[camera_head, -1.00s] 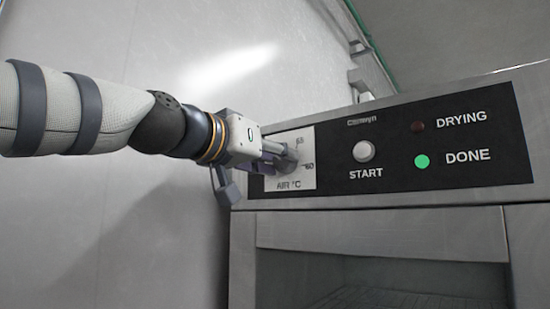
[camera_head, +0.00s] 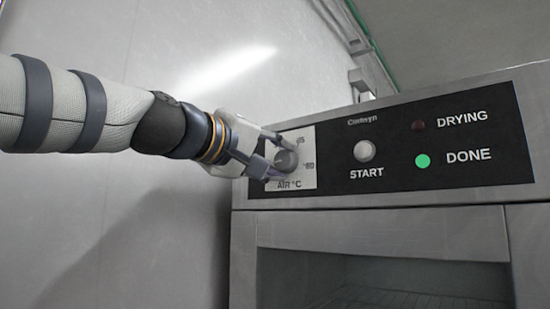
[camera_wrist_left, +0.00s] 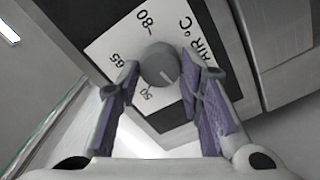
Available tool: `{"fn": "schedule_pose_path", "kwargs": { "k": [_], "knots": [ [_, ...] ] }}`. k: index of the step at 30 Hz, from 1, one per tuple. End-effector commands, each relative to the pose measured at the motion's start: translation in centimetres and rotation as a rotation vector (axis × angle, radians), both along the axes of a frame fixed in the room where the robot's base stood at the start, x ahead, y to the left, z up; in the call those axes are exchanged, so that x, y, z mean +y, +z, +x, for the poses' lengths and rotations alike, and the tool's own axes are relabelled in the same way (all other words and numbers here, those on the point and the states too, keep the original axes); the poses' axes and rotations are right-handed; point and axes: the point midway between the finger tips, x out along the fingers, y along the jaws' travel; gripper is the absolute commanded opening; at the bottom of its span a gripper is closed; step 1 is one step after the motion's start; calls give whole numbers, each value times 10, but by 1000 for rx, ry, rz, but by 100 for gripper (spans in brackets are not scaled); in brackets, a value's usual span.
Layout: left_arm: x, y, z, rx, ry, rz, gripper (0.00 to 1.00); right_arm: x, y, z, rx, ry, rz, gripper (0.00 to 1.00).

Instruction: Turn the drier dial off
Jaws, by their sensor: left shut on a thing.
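The drier's dial (camera_head: 287,161) is a round grey knob on a white plate (camera_head: 305,183) marked AIR °C, at the left of the black control panel. My left gripper (camera_head: 281,157) is at the dial, with one finger above it and one below in the head view. In the left wrist view, the dial (camera_wrist_left: 160,65) sits between the purple-padded fingers of my left gripper (camera_wrist_left: 160,80), which are shut on it. My right gripper is not in view.
The START button (camera_head: 364,151) is to the right of the dial. The green DONE light (camera_head: 422,161) looks lit, and the DRYING light (camera_head: 419,125) looks dark. A plain wall (camera_head: 130,220) stands to the left of the drier.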

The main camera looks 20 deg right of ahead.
Motion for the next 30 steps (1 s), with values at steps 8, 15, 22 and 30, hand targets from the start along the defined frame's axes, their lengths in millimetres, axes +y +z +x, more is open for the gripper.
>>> {"fn": "schedule_pose_path", "kwargs": {
  "k": [8, 15, 22, 30],
  "knots": [
    [0, 0, 0, 82, -1, -64, 6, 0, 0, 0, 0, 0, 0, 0],
    [0, 0, 0, 107, -1, -83, 6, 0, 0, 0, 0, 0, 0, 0],
    [0, 0, 0, 110, -1, -85, 6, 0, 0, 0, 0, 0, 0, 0],
    [0, 0, 0, 109, 0, -85, 54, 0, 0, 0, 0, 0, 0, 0]
  ]
}}
